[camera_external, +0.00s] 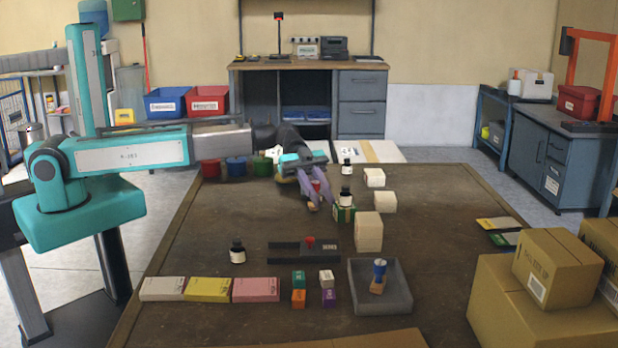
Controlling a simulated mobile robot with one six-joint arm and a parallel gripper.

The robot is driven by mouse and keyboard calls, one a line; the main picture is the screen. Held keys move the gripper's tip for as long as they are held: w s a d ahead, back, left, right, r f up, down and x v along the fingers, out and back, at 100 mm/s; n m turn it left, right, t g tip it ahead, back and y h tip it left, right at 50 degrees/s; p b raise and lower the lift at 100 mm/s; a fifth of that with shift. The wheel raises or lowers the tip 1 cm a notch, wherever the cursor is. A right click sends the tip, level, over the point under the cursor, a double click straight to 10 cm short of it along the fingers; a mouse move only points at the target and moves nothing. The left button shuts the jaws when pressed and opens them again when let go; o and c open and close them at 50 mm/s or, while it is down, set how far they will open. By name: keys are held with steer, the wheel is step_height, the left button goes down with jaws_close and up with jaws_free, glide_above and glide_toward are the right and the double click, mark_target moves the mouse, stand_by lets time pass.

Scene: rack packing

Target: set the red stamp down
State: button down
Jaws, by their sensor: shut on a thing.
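My gripper (321,203) hangs over the back middle of the brown table (215,245), fingers pointing down. It is shut on the red stamp (316,186), whose red part shows between the fingers. The stamp's lower end is hard to make out, and I cannot tell whether it touches the table. A dark rack (285,253) lies in front of the gripper, with another small red piece (310,241) on it. A grey tray (402,303) at the front right holds a blue-topped stamp (380,270).
Another dark bottle (238,252) stands left of the rack. Small coloured boxes (298,279) line the front. The left middle is clear.

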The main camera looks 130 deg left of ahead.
steer(key=shift+f, duration=1.5)
steer(key=shift+f+b, duration=0.65)
steer(key=shift+b, duration=0.05)
steer(key=c, duration=1.5)
jaws_free()
steer(key=shift+s+d+f, duration=0.1)
steer(key=shift+c, duration=0.2)
steer(key=shift+r+p, duration=0.2)
steer(key=shift+p, duration=0.1)
steer(key=shift+r+p, duration=0.6)
steer(key=shift+p, duration=0.1)
steer(key=b+v, duration=0.1)
steer(key=v, duration=1.1)
